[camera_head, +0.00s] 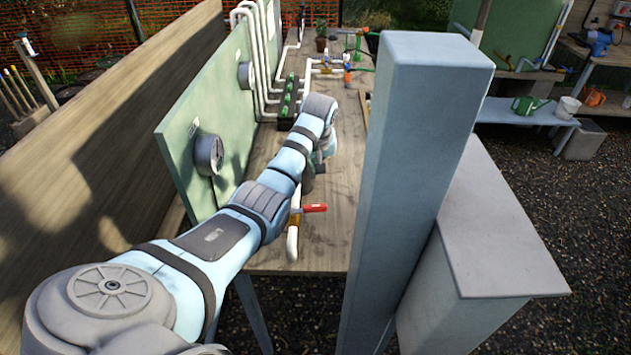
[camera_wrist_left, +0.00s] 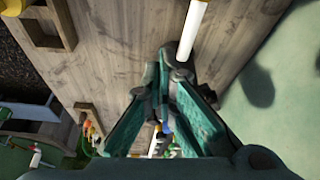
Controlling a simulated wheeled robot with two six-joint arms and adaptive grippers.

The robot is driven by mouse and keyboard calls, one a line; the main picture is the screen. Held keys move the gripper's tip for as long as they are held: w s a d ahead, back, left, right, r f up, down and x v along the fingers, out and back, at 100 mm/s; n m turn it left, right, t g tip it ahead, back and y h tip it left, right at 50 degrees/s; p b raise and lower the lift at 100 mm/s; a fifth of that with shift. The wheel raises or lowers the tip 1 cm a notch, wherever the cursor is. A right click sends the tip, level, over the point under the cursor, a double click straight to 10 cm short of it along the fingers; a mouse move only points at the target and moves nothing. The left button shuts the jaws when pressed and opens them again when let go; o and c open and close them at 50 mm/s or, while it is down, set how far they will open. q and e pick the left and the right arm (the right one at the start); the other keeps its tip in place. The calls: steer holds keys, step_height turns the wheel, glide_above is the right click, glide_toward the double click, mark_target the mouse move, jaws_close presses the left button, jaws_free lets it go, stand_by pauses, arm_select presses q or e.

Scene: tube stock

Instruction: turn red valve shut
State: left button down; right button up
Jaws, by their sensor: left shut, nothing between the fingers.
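The red valve handle (camera_head: 315,208) sticks out to the right from a white pipe (camera_head: 293,240) at the near end of the wooden bench. My left gripper (camera_head: 308,184) hangs just above and beyond the handle, partly hidden by my own arm. In the left wrist view its fingers (camera_wrist_left: 168,62) are shut with nothing between them. A length of white pipe (camera_wrist_left: 193,28) shows just past the fingertips; I cannot tell if they touch. I cannot make out the red handle in that view. My right gripper is not in view.
A green panel (camera_head: 230,110) with round gauges (camera_head: 208,154) stands left of the bench (camera_head: 335,190). More white pipes and green valves (camera_head: 288,95) lie farther back. A pale post (camera_head: 415,170) rises to the right. Bare bench top lies right of the handle.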

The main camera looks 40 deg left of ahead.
mark_target(309, 209)
arm_select(q)
step_height(309, 209, down, 8)
steer(key=shift+s+d+f+p, duration=0.2)
steer(key=shift+s+d+p, duration=0.25)
steer(key=shift+f, duration=0.1)
